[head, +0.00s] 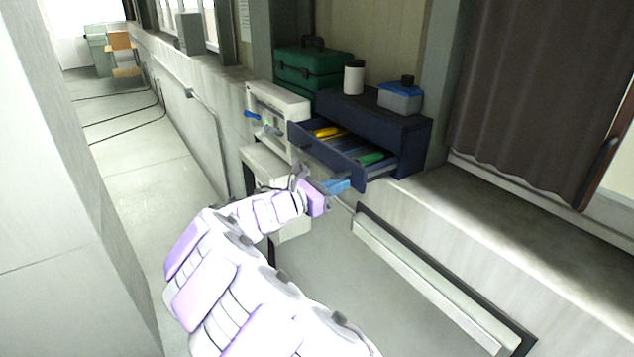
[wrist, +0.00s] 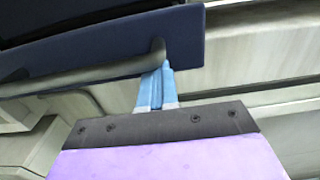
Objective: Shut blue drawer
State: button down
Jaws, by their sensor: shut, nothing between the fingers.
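The dark blue drawer (head: 328,155) stands pulled out of its dark blue cabinet (head: 408,135) on the ledge in the head view. Yellow and green-handled items lie inside it. In the wrist view the drawer front (wrist: 100,45) fills the upper left, with a grey bar handle (wrist: 85,77) along it. My gripper (head: 340,186) is shut and empty, just in front of and below the drawer front near its right end. In the wrist view its blue fingers (wrist: 157,85) reach up to the handle's right end. I cannot tell whether they touch it.
On the cabinet stand a white jar (head: 354,77) and a blue-lidded container (head: 400,97). The ledge to the right (head: 510,225) is clear. Cables (head: 125,115) lie on the floor at left.

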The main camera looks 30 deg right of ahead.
jog(key=d+p, duration=0.2)
jog(key=d, duration=0.5)
jog(key=shift+w+p, duration=0.1)
jog(key=shift+p, duration=0.2)
jog(key=shift+a, duration=0.25)
